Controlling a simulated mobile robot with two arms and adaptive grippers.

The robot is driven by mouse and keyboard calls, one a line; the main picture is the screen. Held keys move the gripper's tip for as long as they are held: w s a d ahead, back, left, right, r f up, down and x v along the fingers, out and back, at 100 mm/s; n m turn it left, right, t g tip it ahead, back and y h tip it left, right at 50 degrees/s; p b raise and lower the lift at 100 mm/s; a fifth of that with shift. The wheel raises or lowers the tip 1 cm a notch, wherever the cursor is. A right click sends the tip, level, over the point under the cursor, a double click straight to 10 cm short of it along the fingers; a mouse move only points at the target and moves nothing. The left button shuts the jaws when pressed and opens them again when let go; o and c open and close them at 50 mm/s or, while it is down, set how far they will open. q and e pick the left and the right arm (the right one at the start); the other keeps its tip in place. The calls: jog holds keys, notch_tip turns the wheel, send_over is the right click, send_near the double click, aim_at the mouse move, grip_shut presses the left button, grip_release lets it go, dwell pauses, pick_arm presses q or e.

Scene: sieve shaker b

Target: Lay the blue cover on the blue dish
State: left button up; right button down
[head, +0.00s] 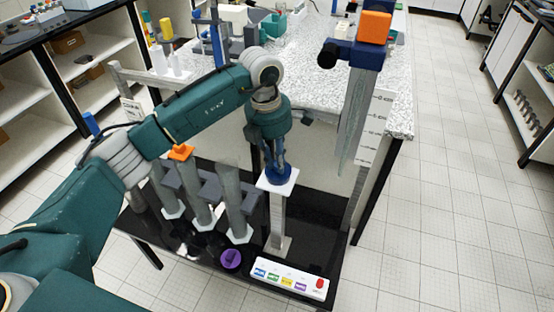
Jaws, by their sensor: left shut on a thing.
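My left gripper (278,162) points straight down over the small white square plate (262,184) on top of a pale post. Its fingers are shut on a round blue piece (278,175), which looks like the blue cover, right at the plate. I cannot make out the blue dish apart from this piece, and I cannot tell whether the cover rests on it or is held just above. The fingers hide part of the blue piece. My right gripper is not in view.
A purple round piece (231,259) and a button panel (290,279) lie on the black table (190,245). Several grey posts stand left of the plate, one with an orange top (180,152). A tall orange-and-navy device (365,55) rises at the right.

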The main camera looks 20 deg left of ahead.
pick_arm(q)
jog(key=o, duration=0.9)
